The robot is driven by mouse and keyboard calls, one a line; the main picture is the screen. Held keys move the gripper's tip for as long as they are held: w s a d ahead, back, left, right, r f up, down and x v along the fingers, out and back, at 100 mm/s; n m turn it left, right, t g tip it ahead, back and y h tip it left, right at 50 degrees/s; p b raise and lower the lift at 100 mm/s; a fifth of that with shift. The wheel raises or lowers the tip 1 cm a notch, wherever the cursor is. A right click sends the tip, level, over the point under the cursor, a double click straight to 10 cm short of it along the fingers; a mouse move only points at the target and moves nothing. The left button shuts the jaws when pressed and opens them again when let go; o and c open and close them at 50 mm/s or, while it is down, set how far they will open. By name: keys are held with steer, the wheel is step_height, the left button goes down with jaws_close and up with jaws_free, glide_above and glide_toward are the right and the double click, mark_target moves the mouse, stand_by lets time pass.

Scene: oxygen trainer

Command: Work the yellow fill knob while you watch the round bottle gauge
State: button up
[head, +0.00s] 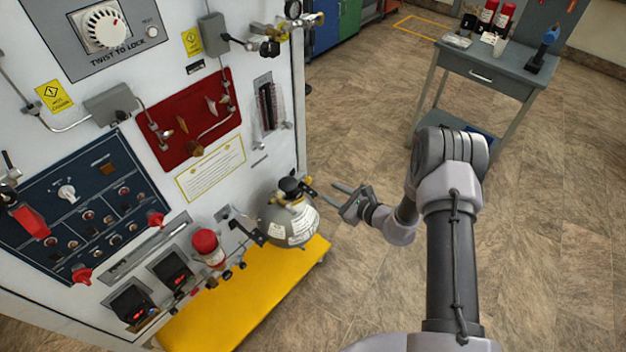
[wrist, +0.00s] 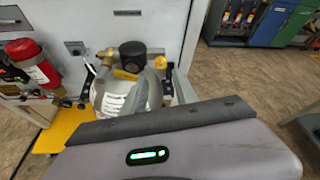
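The grey round bottle (head: 287,226) with white labels stands on the yellow platform at the panel's lower right. On its top sits a dark round part, apparently the bottle gauge (head: 290,185); it also shows in the wrist view (wrist: 132,54), its face not readable. Yellow fittings, apparently including the fill knob (wrist: 125,74), show just below it, partly hidden behind a finger. My gripper (head: 329,192) is right of the bottle, its two fingers apart and pointing at the bottle's top. Nothing shows between them. In the head view a gap seems to separate the fingertips from the bottle.
The white panel (head: 215,120) with switches, pipes and valves fills the left. A red cylinder (head: 207,245) stands left of the bottle. The yellow platform (head: 225,305) juts out below. A grey workbench (head: 492,65) stands at the back right. The floor around my arm is clear.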

mark_target(310, 181)
steer(key=b+x, duration=0.2)
steer(key=x, duration=0.8)
steer(key=shift+w+a+f, duration=0.15)
steer(key=shift+w+a, duration=0.2)
steer(key=shift+w, duration=0.1)
jaws_close()
